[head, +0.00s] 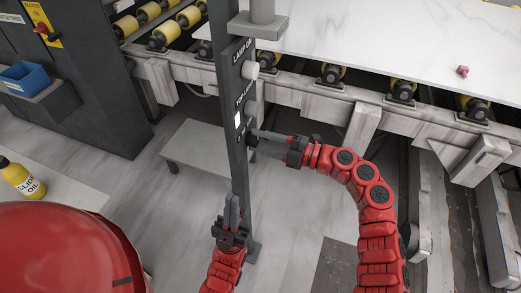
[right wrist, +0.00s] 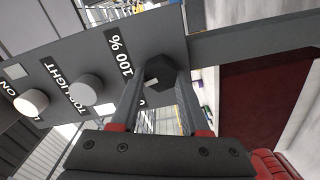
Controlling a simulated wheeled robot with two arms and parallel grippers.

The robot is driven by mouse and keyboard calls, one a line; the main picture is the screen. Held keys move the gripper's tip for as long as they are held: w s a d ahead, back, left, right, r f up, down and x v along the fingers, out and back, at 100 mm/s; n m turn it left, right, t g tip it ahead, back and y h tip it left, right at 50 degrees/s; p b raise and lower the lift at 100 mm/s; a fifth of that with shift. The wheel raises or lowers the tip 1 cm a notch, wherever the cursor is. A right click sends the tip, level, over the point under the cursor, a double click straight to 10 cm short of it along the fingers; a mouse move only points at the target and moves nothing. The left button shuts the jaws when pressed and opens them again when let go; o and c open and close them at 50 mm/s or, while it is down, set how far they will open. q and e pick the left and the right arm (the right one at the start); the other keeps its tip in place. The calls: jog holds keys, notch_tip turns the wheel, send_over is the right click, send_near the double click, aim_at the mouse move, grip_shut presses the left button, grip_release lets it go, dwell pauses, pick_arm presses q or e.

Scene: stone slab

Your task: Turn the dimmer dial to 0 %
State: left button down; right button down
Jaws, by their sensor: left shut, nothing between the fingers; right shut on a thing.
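The dimmer dial (right wrist: 162,70) is a dark faceted knob on a grey post. A label beside it reads "100 %" (right wrist: 120,52). My right gripper (right wrist: 163,84) has its fingers on either side of the dial and is shut on it. In the head view, my right gripper (head: 258,140) reaches the post from the right, and its fingers largely hide the dial. A small pale patch shows by the dial in the right wrist view; I cannot tell whether it is a pointer mark. My left gripper (head: 232,207) is shut and empty, low in front of the post.
The post (head: 237,165) also carries a white knob (head: 250,70) labelled "LAMP ON" and a grey knob (right wrist: 88,88) labelled "TOP LIGHT". Behind stands a roller conveyor with a pale stone slab (head: 390,45). A low grey table (head: 185,150) stands behind the post. A yellow oil bottle (head: 22,180) is at left.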

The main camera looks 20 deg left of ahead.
jog(key=shift+f+n+b, duration=0.15)
jog(key=shift+n+b, duration=2.3)
jog(key=shift+b, duration=0.55)
jog(key=shift+f+n+b, duration=0.15)
jog(key=shift+n+b, duration=2.3)
jog(key=shift+b, duration=0.5)
jog(key=shift+c, duration=1.9)
grip_release()
jog(key=shift+r, duration=0.1)
jog(key=d, duration=1.7)
jog(key=shift+s+d, duration=0.25)
jog(key=shift+s, duration=0.05)
